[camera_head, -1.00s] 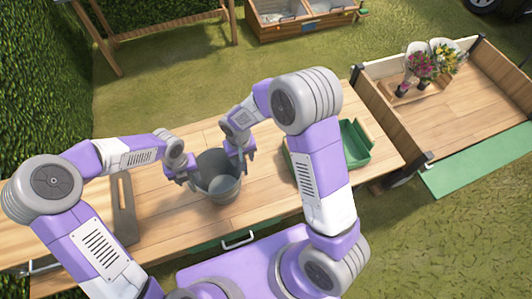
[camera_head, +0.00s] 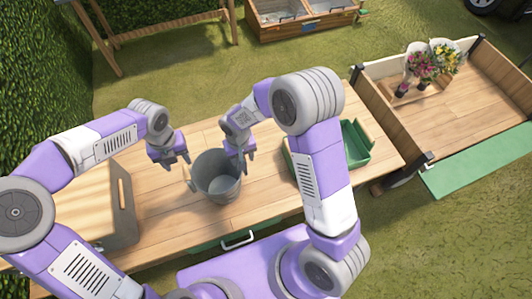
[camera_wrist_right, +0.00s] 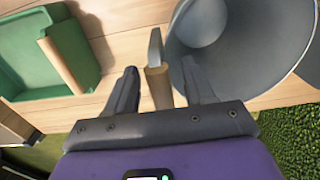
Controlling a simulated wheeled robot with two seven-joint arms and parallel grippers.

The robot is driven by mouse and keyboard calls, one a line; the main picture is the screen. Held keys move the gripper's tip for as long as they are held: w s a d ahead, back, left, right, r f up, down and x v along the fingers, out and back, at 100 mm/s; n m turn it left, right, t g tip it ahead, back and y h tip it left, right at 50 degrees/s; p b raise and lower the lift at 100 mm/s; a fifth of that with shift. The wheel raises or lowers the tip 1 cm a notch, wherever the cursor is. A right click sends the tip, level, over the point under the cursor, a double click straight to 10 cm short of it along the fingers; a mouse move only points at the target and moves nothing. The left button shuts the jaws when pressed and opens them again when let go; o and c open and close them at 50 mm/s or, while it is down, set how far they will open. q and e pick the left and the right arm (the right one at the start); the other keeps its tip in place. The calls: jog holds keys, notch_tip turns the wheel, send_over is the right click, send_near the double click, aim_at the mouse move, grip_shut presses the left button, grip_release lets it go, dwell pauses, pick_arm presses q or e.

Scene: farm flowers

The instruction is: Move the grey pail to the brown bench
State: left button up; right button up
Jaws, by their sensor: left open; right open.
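The grey pail (camera_head: 216,178) stands upright on the wooden worktop in front of me. My left gripper (camera_head: 177,164) is open and empty, just left of the pail and apart from it. My right gripper (camera_head: 245,168) is open at the pail's right side. In the right wrist view, its fingers (camera_wrist_right: 160,85) stand apart on either side of the pail's handle with a wooden grip (camera_wrist_right: 157,88); the pail's rim and inside (camera_wrist_right: 240,45) show beyond the right finger. A brown wooden bench-like frame (camera_head: 165,28) stands on the grass at the top left.
A green tray (camera_head: 355,145) sits right of my right arm on the worktop (camera_head: 165,212). A wooden box (camera_head: 122,205) lies at the left. A wooden cart (camera_head: 460,105) with flower bouquets (camera_head: 430,65) stands at the right. A planter box (camera_head: 300,25) is at the back.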

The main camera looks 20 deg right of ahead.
notch_tip(320, 180, up, 12)
jog(key=shift+f, duration=0.2)
dwell(0.6)
